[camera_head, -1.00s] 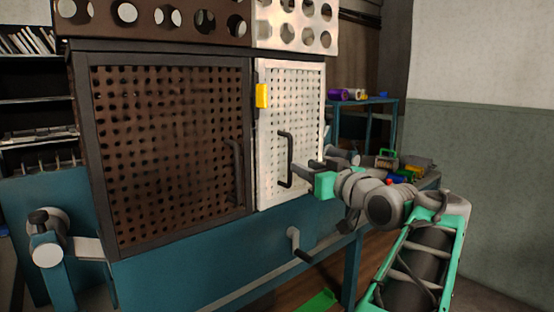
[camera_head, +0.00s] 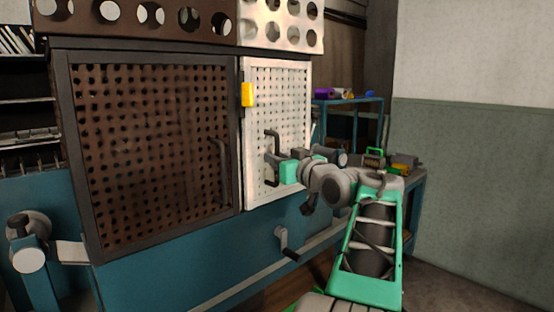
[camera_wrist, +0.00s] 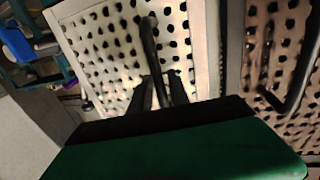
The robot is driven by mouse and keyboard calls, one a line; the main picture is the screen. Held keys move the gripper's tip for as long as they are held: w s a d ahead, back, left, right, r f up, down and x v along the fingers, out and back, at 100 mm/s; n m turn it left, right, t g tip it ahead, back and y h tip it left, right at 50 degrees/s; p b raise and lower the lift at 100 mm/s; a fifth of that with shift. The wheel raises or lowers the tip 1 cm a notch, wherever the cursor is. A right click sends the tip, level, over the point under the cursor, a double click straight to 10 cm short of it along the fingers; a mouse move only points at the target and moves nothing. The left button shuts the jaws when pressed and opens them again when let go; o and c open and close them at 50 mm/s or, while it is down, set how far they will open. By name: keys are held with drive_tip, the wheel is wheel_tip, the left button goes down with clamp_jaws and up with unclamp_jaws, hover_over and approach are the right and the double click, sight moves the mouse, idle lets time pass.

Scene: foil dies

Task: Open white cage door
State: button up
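The white cage door (camera_head: 290,95) is a perforated white panel at the right of the cabinet in the head view, and it looks shut. Its dark bar handle (camera_head: 273,136) stands upright on the door. The door (camera_wrist: 92,45) and handle (camera_wrist: 149,45) also show in the wrist view. My gripper (camera_head: 271,159) is at the handle's middle in the head view. In the wrist view my gripper's two dark fingers (camera_wrist: 159,80) lie close on either side of the handle. I cannot tell whether they press on it.
A brown perforated door (camera_head: 155,140) with its own handle is at the left. A yellow block (camera_head: 248,95) sits at the white door's upper left edge. A crank (camera_head: 284,242) sticks out below. A blue shelf (camera_head: 350,102) with small items stands behind right.

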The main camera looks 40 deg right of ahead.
clamp_jaws()
idle(1.1)
